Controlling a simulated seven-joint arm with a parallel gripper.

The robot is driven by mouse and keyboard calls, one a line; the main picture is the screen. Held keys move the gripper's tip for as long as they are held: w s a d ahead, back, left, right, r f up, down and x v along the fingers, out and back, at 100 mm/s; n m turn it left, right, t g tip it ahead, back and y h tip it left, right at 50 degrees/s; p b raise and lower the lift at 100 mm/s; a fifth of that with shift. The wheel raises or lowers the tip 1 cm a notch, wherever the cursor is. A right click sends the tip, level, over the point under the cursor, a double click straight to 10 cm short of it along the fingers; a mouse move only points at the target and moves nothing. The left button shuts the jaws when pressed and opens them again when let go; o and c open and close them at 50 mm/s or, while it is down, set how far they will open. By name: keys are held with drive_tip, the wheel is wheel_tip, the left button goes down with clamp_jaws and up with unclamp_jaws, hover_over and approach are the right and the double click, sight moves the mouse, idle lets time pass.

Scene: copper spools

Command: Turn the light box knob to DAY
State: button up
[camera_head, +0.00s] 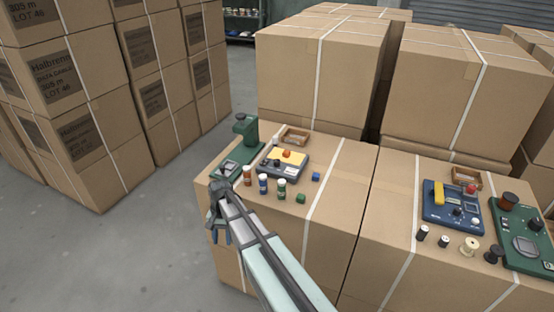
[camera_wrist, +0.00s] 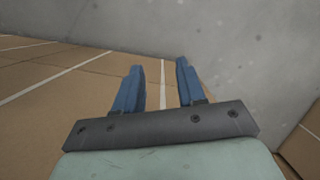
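My gripper (camera_head: 221,236) hangs off the front-left edge of the carton top, left of and below the devices in the head view. In the wrist view my gripper (camera_wrist: 159,66) has its two blue fingers apart with nothing between them. A dark-framed box with a pale yellow top (camera_head: 289,158) stands on the left carton, with an orange piece on it and small dark controls at its front. A blue device (camera_head: 433,213) with a yellow bar, a dark knob and a red knob stands on the right carton. No label is readable, so I cannot tell which is the light box.
A green stand (camera_head: 247,131) is at the left carton's back corner. Spools (camera_head: 469,247) and a green device (camera_head: 523,222) are at right. Tall carton stacks (camera_head: 320,70) rise behind.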

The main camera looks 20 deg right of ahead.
drive_tip(key=w+r+m+t, duration=0.1)
drive_tip(key=w+r, duration=0.8)
drive_tip(key=r, duration=0.3)
wheel_tip(320, 180, up, 19)
drive_tip(key=m+t+h, duration=0.1)
drive_tip(key=m, duration=0.5)
hover_over(277, 160)
wheel_tip(277, 160, down, 14)
drive_tip(key=shift+r, duration=0.25)
clamp_jaws()
